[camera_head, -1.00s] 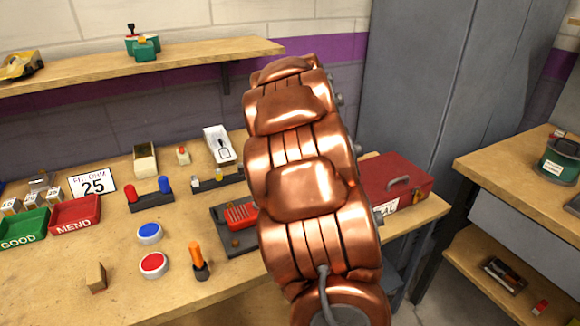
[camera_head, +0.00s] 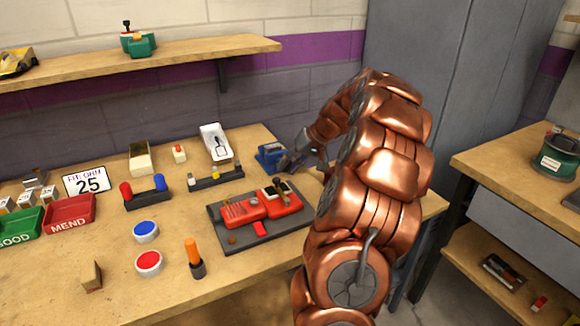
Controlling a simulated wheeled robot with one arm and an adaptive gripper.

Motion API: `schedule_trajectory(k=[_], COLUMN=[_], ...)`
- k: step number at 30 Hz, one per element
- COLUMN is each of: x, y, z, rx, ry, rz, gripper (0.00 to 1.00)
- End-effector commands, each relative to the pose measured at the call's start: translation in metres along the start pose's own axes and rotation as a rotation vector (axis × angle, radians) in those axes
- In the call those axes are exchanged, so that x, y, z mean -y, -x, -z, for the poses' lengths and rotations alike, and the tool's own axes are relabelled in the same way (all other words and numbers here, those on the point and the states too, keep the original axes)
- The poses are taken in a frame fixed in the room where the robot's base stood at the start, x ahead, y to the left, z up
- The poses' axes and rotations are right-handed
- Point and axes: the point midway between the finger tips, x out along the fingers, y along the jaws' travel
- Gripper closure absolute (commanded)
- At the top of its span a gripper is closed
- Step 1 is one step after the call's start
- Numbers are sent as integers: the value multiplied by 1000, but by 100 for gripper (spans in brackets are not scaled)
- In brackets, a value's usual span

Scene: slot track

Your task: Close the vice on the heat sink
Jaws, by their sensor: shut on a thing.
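The small blue vice (camera_head: 268,156) stands at the back right of the workbench. My gripper (camera_head: 287,163) is at the vice's right end, with its dark fingers low against it. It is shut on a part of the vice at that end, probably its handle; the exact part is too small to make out. The heat sink cannot be told apart here, and the vice's jaw gap is not clear in this view.
A red slot car (camera_head: 262,206) lies on a dark grey board (camera_head: 235,243) in front of the vice. A black rack (camera_head: 215,179) and white tray (camera_head: 215,142) stand to its left. An orange-handled tool (camera_head: 194,253) stands upright near the front.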

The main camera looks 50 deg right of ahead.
Motion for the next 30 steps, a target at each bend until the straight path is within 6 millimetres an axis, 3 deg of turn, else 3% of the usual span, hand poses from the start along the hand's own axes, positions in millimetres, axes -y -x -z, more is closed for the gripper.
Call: schedule_trajectory(k=[12,27,28,30], x=[-5,-5,-5,-4], y=[1,1,1,0], z=[0,0,0,0], rx=[-4,-3,-3,-3], ry=[-52,-58,-58,-58], rz=[118,131,131,132], gripper=[100,100,68,60])
